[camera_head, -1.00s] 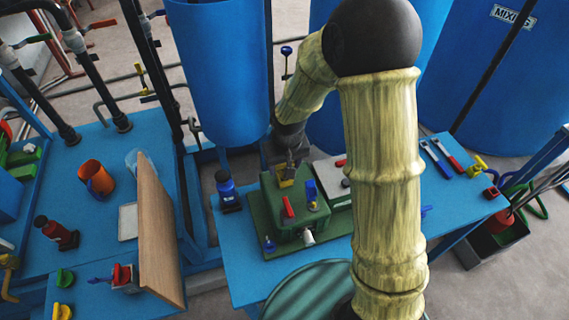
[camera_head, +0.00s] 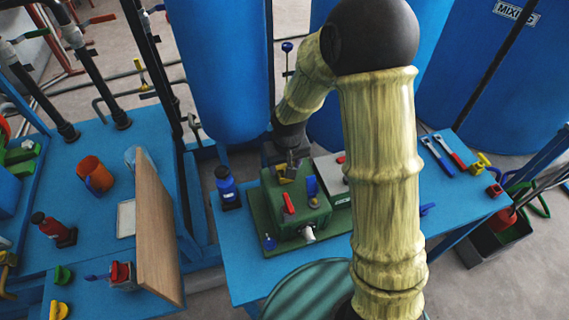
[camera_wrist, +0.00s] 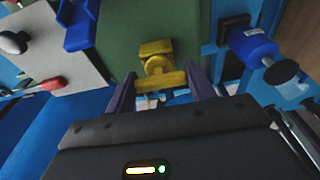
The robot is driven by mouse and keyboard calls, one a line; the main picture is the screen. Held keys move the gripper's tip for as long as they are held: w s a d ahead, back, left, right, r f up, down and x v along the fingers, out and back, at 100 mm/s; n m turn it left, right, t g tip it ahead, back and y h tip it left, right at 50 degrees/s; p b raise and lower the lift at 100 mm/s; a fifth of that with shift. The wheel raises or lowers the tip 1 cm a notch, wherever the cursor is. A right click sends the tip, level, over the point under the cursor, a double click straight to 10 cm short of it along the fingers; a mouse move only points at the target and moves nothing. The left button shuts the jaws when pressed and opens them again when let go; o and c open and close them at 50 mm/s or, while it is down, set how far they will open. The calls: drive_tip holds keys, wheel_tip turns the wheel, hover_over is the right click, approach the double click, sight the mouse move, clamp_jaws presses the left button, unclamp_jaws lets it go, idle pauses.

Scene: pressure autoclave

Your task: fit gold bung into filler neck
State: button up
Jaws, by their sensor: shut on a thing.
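The gold bung (camera_wrist: 157,68) is a yellow block-like piece with a wide crossbar, between my two purple fingers in the wrist view. My gripper (camera_wrist: 161,88) is shut on it. In the head view the bung (camera_head: 284,180) shows as a small yellow patch below my gripper (camera_head: 288,170), at the back left of the green box's top (camera_head: 300,215). The filler neck cannot be made out; the bung and gripper cover that spot. I cannot tell whether the bung is seated or just above the box.
A red lever (camera_head: 288,203) and a blue lever (camera_head: 312,187) stand on the green box near my gripper. A blue bottle (camera_head: 227,187) stands to the left. A light grey plate (camera_head: 332,172) lies to the right. Tall blue tanks (camera_head: 220,70) rise behind.

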drive_tip(key=o, duration=1.1)
wheel_tip(320, 180, up, 17)
drive_tip(key=s+p, duration=0.1)
drive_tip(key=s, duration=0.1)
drive_tip(key=shift+s+d, duration=0.25)
drive_tip(key=shift+d, duration=0.1)
drive_tip(key=s+d+m+p, duration=0.3)
drive_tip(key=s+d+p, duration=0.2)
drive_tip(key=s+d, duration=0.4)
drive_tip(key=d, duration=0.3)
drive_tip(key=shift+s+d+f+t+p, duration=0.3)
drive_tip(key=shift+s+d+f+t, duration=0.05)
drive_tip(key=shift+s+t, duration=0.05)
